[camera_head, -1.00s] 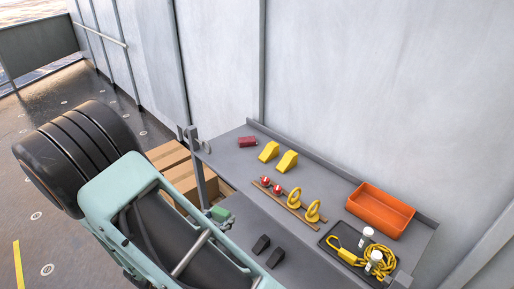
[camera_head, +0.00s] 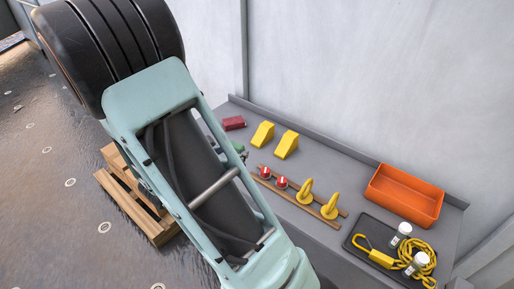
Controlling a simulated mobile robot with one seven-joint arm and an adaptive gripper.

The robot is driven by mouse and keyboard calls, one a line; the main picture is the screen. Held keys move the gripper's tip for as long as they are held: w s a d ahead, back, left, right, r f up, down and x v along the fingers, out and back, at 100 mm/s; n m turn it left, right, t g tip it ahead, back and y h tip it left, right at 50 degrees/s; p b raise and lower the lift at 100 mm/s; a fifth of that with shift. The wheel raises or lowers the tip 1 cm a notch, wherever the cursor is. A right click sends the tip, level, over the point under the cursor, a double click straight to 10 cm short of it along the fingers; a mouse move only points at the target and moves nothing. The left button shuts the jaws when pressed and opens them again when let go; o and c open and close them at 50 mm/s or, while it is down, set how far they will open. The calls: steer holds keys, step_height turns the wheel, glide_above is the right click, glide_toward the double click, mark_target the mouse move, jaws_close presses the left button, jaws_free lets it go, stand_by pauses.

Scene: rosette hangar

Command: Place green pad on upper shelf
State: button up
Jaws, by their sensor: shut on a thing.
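A small part of the green pad (camera_head: 238,146) shows past the right edge of my pale teal arm, in front of the red box. My gripper (camera_head: 243,154) is shut on it, mostly hidden behind the arm. The pad appears to be over the left part of the grey upper shelf (camera_head: 335,165); I cannot tell whether it touches the surface. The lower level is hidden behind my arm.
A wooden pallet (camera_head: 140,215) stands left. A wall is behind.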

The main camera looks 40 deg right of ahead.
steer(key=s+d+f+m+g+h+b, duration=0.15)
steer(key=s+d+m+g+b, duration=0.25)
steer(key=s+d+b, duration=1.05)
steer(key=p, duration=0.2)
glide_above(292, 167)
steer(key=s, duration=0.1)
step_height(292, 167, down, 9)
steer(key=shift+a+f, duration=0.15)
steer(key=shift+f, duration=0.05)
steer(key=shift+w+f, duration=0.45)
steer(key=shift+f, duration=0.15)
steer(key=shift+f+b, duration=0.4)
steer(key=shift+f, duration=1.05)
steer(key=shift+f, duration=0.1)
